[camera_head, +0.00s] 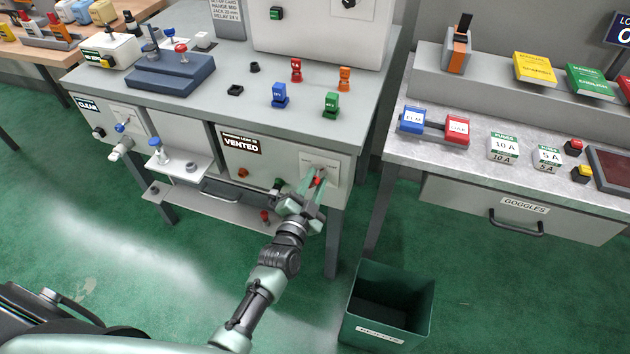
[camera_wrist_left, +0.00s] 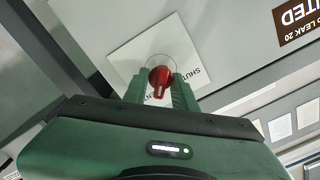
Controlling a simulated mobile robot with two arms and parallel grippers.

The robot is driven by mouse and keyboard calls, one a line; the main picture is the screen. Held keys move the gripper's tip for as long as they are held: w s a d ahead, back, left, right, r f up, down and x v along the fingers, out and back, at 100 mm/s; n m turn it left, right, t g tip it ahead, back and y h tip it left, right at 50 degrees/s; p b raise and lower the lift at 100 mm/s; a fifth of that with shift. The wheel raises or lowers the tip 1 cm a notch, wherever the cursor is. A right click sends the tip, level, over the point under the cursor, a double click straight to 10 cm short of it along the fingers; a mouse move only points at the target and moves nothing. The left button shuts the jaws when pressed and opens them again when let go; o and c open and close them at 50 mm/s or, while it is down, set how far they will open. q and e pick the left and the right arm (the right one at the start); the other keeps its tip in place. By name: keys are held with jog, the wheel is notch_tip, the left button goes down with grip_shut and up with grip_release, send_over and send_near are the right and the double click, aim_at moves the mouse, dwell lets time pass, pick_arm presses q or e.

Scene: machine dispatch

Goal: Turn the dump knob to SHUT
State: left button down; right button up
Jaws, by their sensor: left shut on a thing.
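The dump knob (camera_head: 318,181) is a small red knob on a pale plate (camera_head: 331,164) at the right end of the bench's front panel. My left gripper (camera_head: 314,182) reaches up to it and is shut on it. In the left wrist view the red knob (camera_wrist_left: 160,76) sits between the two green fingers, and its pale line points down toward the gripper body. The word SHUT stands to the knob's right there; a second word below is mostly hidden by the gripper. My right gripper is not in view.
A VENTED display (camera_head: 242,144) is left of the knob plate. A low shelf (camera_head: 215,205) with a small red part runs below the panel. A dark green bin (camera_head: 388,306) stands on the floor to the right, near a second bench (camera_head: 520,180). Green floor lies open at lower left.

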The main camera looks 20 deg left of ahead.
pick_arm(q)
jog(key=n, duration=0.4)
jog(key=shift+p, duration=0.4)
jog(key=n, duration=0.4)
jog(key=shift+a+n, duration=0.2)
jog(key=shift+n, duration=0.1)
jog(key=n, duration=0.4)
jog(key=shift+a, duration=0.1)
jog(key=shift+n, duration=2.1)
jog(key=shift+a, duration=0.1)
jog(key=c, duration=1.5)
grip_release()
